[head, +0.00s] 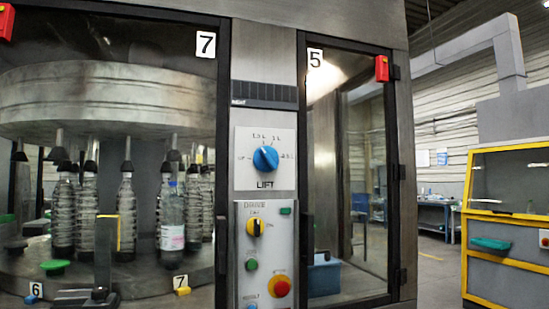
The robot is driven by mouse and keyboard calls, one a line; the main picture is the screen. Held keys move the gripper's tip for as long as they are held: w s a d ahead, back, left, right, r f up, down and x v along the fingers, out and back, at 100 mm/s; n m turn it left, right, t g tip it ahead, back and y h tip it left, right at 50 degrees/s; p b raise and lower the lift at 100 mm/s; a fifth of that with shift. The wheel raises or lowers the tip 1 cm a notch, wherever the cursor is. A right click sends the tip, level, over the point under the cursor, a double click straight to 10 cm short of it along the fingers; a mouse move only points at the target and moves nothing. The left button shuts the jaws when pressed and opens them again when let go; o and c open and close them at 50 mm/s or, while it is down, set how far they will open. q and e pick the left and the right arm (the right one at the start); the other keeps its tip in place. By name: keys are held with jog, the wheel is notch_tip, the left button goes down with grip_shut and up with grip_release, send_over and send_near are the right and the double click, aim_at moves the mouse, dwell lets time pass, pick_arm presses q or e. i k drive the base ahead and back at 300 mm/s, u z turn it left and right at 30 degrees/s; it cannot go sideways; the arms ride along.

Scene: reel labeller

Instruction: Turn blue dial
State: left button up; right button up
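The blue dial (265,158) sits on a white plate (243,182) marked LIFT, on the metal column between two glass doors. Its pointer mark is near the top, leaning slightly left. Marks are printed around it, too small to read fully. Neither of my grippers shows in the head view, and nothing touches the dial.
Bottles (172,218) stand behind the left glass. A yellow-framed cabinet (506,220) stands at right. The space before the dial looks clear.

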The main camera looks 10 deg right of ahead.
aim_at(265, 159)
jog(key=z, duration=0.05)
jog(key=k, duration=0.1)
jog(key=u, duration=1.6)
jog(key=i, duration=1)
jog(key=z, duration=2.1)
